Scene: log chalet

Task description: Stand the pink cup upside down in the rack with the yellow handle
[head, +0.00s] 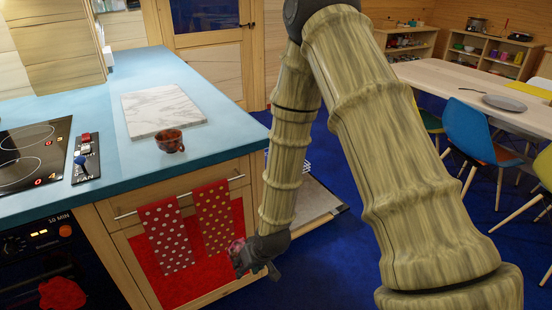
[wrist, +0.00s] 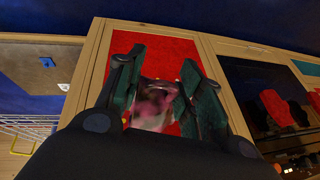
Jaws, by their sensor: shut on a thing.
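My gripper (head: 262,262) hangs low in front of the red-panelled cabinet, its fingers shut on a pink cup (head: 236,246). In the wrist view the cup (wrist: 152,108) shows pink and white between the two dark green finger pads (wrist: 155,95); the gripper body hides part of it, and I cannot tell which way its mouth points. A wire rack (wrist: 28,122) with a yellow edge shows at the left of the wrist view. In the head view a bit of white rack (head: 306,166) shows beside my arm, which hides most of it.
A reddish-brown cup (head: 170,141) and a marble board (head: 160,110) are on the blue counter (head: 120,168). Dotted towels (head: 165,235) hang on the cabinet rail. A lowered door (head: 312,205) lies right of the cabinet. Blue floor is free in front.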

